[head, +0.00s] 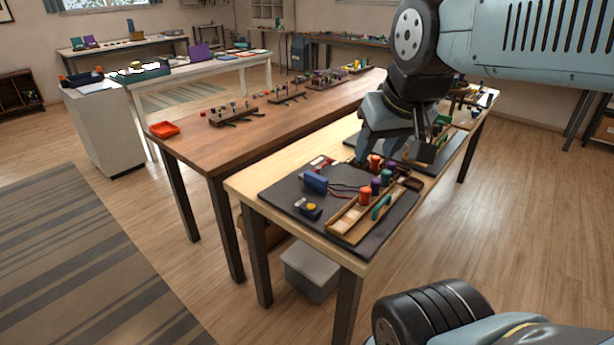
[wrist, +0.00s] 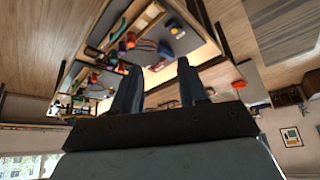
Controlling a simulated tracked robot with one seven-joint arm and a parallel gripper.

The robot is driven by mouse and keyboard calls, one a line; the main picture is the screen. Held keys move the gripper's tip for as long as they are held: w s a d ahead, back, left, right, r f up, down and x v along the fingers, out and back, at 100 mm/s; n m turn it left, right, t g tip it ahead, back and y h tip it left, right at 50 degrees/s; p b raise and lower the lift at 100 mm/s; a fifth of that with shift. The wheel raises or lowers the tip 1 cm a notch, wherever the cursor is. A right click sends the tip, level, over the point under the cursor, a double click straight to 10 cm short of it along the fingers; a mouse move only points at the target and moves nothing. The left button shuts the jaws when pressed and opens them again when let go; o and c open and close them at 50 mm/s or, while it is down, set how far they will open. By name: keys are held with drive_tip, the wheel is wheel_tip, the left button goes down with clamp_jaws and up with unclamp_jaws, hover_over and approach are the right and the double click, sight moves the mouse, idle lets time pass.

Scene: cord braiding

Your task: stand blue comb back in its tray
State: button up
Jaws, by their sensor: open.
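A blue block-like piece (head: 316,182), which may be the blue comb, lies on the dark mat (head: 285,195), left of the long wooden tray (head: 346,222). It also shows in the wrist view (wrist: 165,48). Its teeth are too small to make out. A curved teal piece (head: 381,208) is at the tray's right side. Orange, purple and green spools (head: 376,186) stand at the tray. My gripper (head: 395,158) is open and empty, above the table behind the spools. Its two parted fingers show in the wrist view (wrist: 158,66), pointing toward the table.
Dark red cords run from the blue piece toward the spools. A small dark blue and yellow item (head: 309,209) lies at the mat's front. A second mat with a tray (head: 440,148) is behind. A brown table (head: 200,140) with an orange tray (head: 164,129) stands left.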

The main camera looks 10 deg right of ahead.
drive_tip(key=shift+o, duration=0.8)
drive_tip(key=shift+w+d, duration=0.1)
drive_tip(key=shift+o, duration=0.2)
drive_tip(key=shift+w+f, duration=0.1)
drive_tip(key=shift+f, duration=0.15)
drive_tip(key=w+a+f+m+g+y, duration=0.4)
drive_tip(key=w+a+f+m+y, duration=0.1)
drive_tip(key=f+m+y, duration=0.1)
drive_tip(key=m+t+y, duration=0.2)
drive_tip(key=m+t, duration=0.8)
drive_tip(key=m, duration=1.3)
approach(318, 177)
drive_tip(key=x, duration=1.1)
drive_tip(key=shift+w+f, duration=0.1)
drive_tip(key=shift+w, duration=0.1)
drive_tip(key=shift+c, duration=0.5)
